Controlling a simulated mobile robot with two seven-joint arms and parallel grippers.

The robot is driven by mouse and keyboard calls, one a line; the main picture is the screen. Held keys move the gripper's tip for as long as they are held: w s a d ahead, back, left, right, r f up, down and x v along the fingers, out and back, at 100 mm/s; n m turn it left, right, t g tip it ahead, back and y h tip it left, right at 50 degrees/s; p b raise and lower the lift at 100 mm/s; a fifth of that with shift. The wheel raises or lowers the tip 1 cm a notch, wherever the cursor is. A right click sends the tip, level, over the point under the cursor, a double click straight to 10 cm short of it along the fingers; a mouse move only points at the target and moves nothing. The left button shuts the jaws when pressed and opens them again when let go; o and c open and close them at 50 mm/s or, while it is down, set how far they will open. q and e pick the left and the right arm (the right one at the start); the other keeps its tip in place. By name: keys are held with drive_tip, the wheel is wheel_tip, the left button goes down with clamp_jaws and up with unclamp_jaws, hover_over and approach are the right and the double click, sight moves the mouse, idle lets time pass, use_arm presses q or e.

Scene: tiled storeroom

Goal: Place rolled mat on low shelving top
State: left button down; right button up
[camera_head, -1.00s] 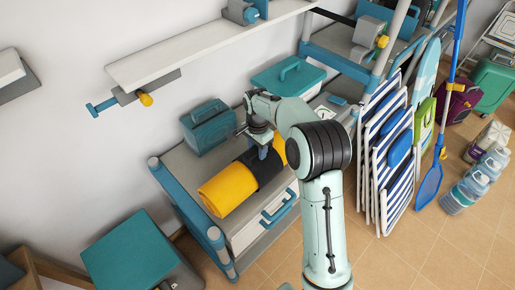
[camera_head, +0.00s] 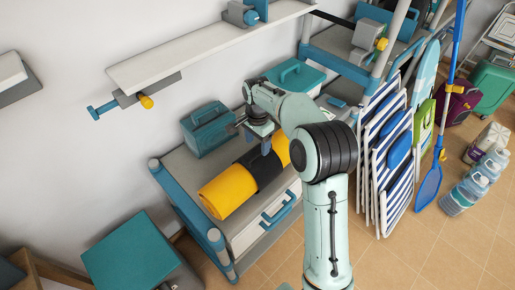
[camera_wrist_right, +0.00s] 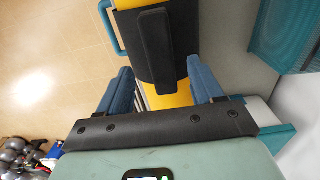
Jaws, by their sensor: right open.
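The rolled mat (camera_head: 228,191) is yellow with a wide black band around its middle. It lies on the grey top of the low shelving (camera_head: 178,161), near the front edge. In the right wrist view the mat's black band (camera_wrist_right: 186,38) and yellow parts show ahead of the fingers. My right gripper (camera_head: 266,146) is over the mat's far part in the head view. In the right wrist view my right gripper (camera_wrist_right: 162,88) is open, its blue fingers apart with nothing clamped between them. My left gripper is not in view.
A teal box (camera_head: 207,129) stands behind the mat, and another teal case (camera_head: 295,75) stands farther along. A white wall shelf (camera_head: 205,44) runs above. Striped folding chairs (camera_head: 385,150) stand to the right. Tiled floor (camera_head: 425,235) is free in front.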

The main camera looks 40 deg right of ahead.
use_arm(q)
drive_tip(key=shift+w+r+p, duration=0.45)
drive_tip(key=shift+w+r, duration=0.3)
use_arm(e)
wheel_tip(320, 180, up, 8)
drive_tip(key=shift+f, duration=0.2)
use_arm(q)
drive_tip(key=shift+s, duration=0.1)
